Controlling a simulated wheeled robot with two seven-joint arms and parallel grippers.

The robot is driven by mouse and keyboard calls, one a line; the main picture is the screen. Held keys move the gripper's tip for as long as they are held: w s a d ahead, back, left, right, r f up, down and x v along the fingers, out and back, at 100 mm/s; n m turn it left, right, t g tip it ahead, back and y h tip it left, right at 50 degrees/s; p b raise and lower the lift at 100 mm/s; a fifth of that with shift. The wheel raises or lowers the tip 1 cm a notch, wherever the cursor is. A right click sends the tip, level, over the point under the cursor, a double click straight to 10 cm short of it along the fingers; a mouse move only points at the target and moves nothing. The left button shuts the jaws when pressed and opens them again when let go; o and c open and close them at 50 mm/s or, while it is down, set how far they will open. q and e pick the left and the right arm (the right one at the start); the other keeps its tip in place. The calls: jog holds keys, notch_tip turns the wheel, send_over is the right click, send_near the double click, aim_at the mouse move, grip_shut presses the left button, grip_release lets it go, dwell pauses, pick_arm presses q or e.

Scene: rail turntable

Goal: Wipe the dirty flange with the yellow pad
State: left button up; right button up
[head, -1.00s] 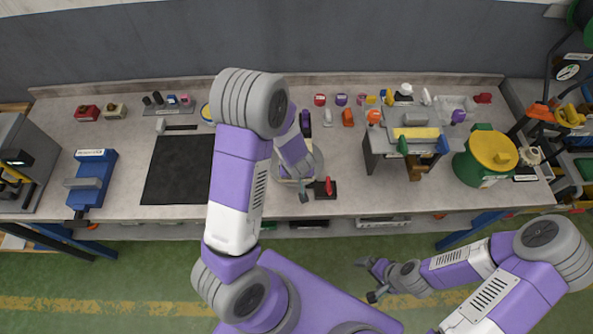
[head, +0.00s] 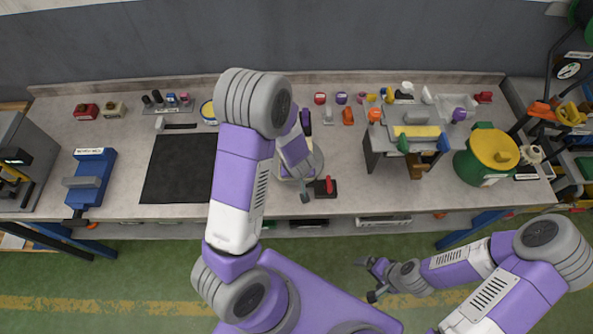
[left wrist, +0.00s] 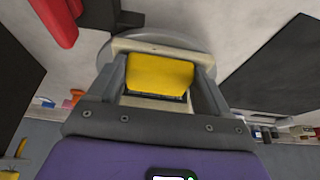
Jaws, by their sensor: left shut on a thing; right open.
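The yellow pad (left wrist: 160,70) sits between the fingers of my left gripper (left wrist: 158,62), which is shut on it. A pale plate edge shows around the pad. Behind the pad in the left wrist view is a round grey disc (left wrist: 203,48), which looks like the flange. In the head view the disc (head: 319,163) is partly hidden by my left arm. I cannot tell whether the pad touches it, and no dirt is clear. My right gripper (head: 372,281) is open and empty in front of the bench, low over the floor.
A red-handled tool (head: 326,187) lies close to the disc. A black mat (head: 178,168) lies to the left, with a blue vise-like device (head: 92,180) beyond it. A grey stand (head: 375,152) and a green drum with a yellow lid (head: 491,150) stand to the right. Small items line the back.

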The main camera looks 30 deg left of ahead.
pick_arm(q)
jog(key=shift+w+d+r+p, duration=0.2)
jog(key=shift+w+d+p, duration=0.25)
jog(key=shift+d, duration=0.3)
jog(key=shift+f, duration=0.1)
jog(key=shift+d, duration=0.1)
jog(key=shift+w+d+f+p, duration=0.1)
jog(key=shift+w+d+p, duration=0.4)
jog(key=shift+d+p, duration=0.25)
jog(key=shift+s+a+f+b, duration=0.1)
jog(key=shift+s+a+b, duration=0.3)
jog(key=shift+a+b, duration=0.2)
jog(key=shift+s+a, duration=0.25)
jog(key=shift+s+a, duration=0.1)
